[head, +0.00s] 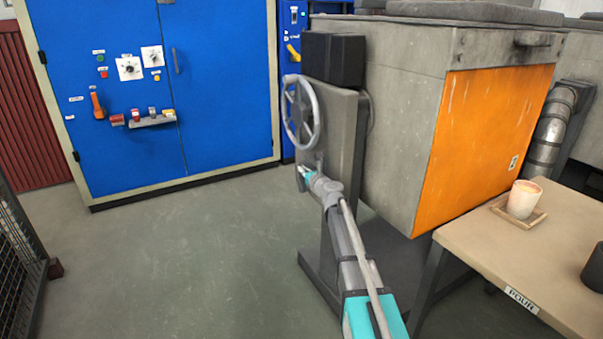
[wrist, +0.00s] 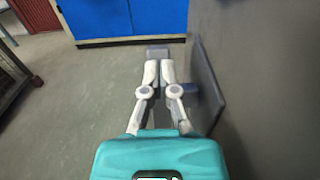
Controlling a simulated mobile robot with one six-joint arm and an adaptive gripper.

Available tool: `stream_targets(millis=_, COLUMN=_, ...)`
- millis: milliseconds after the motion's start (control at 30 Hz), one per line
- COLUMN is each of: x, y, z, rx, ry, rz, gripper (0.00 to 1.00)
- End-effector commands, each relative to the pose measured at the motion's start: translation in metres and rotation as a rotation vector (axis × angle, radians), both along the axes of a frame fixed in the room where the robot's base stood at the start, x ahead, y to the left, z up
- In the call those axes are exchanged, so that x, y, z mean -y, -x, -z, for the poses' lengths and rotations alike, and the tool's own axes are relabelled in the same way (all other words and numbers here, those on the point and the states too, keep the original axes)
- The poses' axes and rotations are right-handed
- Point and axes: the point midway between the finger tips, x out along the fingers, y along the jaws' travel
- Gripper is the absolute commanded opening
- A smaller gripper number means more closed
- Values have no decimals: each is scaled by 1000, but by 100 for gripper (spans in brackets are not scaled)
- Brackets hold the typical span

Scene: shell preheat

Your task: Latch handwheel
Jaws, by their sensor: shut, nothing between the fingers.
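The grey spoked handwheel (head: 301,112) stands upright on the side of a grey upright plate (head: 341,125), left of the furnace-like box. My gripper (head: 302,180) is just below the wheel in the head view, apart from its rim as far as I can see. Its fingers are small and partly hidden there by my wrist. In the wrist view my gripper (wrist: 159,72) has its two pale fingers close together, shut and empty. A small grey block (wrist: 158,51) shows just beyond the fingertips; I cannot tell whether they touch. The wheel is not recognisable in the wrist view.
A grey box with an orange panel (head: 484,140) stands right of the plate. A table (head: 500,262) with a cup (head: 523,199) is at the right. A blue cabinet (head: 225,90) stands behind, a mesh cage (head: 18,270) at left. The floor (head: 190,260) between is clear.

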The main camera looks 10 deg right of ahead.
Motion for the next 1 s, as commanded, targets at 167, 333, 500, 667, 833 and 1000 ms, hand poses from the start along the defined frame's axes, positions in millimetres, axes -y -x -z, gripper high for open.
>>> stream_targets(millis=167, x=-2, y=-7, z=-2, rx=0, ry=0, rz=-1, gripper=0)
stream_targets(millis=333, x=-4, y=-11, z=-3, rx=0, ry=0, rz=-1, gripper=0)
stream_targets(millis=500, x=-5, y=-13, z=-3, rx=0, ry=0, rz=-1, gripper=0)
stream_targets(millis=667, x=-5, y=-13, z=-3, rx=-1, ry=0, rz=-1, gripper=0)
stream_targets(millis=833, x=-5, y=-13, z=-3, rx=-1, ry=0, rz=-1, gripper=0)
stream_targets(millis=1000, x=-6, y=-13, z=-3, rx=-1, ry=0, rz=-2, gripper=0)
